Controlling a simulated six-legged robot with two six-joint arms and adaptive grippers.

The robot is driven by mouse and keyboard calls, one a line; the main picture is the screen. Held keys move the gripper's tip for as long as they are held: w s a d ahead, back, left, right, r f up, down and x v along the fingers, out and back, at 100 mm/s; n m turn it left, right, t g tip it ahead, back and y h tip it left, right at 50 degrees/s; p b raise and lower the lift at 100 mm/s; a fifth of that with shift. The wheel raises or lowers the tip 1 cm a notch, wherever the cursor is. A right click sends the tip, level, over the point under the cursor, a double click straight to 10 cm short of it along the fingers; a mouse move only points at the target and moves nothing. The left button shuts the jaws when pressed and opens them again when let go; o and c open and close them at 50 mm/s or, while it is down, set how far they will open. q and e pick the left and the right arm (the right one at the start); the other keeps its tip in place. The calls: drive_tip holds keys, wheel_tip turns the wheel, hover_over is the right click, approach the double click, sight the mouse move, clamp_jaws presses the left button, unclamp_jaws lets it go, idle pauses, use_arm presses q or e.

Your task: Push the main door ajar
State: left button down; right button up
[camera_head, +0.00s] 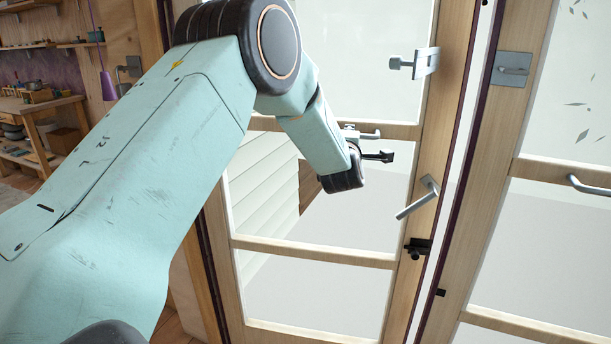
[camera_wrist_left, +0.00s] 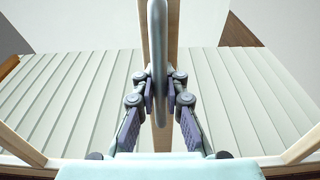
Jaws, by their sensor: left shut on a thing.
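The wooden door with large glass panes (camera_head: 314,253) stands in the middle of the head view. A grey bar handle (camera_head: 371,135) sits on its crossbar and also shows in the left wrist view (camera_wrist_left: 157,22). My left gripper (camera_head: 376,156) is at that bar; in the wrist view its two fingers (camera_wrist_left: 160,88) are closed around it from both sides. My left arm hides part of the door's upper left. A lever handle (camera_head: 418,197) is on the door's right stile, apart from the gripper. My right gripper is not in view.
A second glazed wooden panel (camera_head: 513,195) stands at the right; a narrow pale strip runs between it and the door. A black latch (camera_head: 416,248) and a metal fitting (camera_head: 425,62) are on the door's stile. A wooden workbench (camera_head: 38,108) stands far left.

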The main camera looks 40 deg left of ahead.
use_arm(q)
drive_tip(key=shift+n+g+y, duration=0.5)
drive_tip(key=shift+n+y, duration=0.1)
drive_tip(key=shift+y, duration=0.3)
drive_tip(key=shift+w+a+r, duration=0.1)
drive_tip(key=shift+w+a, duration=0.15)
drive_tip(key=shift+w, duration=0.55)
drive_tip(key=shift+w+a, duration=0.25)
drive_tip(key=shift+w, duration=0.55)
drive_tip(key=shift+w+a+r, duration=0.1)
drive_tip(key=shift+w+a, duration=0.15)
drive_tip(key=shift+w, duration=0.55)
drive_tip(key=c, duration=1.7)
unclamp_jaws()
drive_tip(key=shift+w+f, duration=0.1)
drive_tip(key=shift+f, duration=0.05)
drive_tip(key=o, duration=0.4)
drive_tip(key=shift+f, duration=0.1)
drive_tip(key=v, duration=0.7)
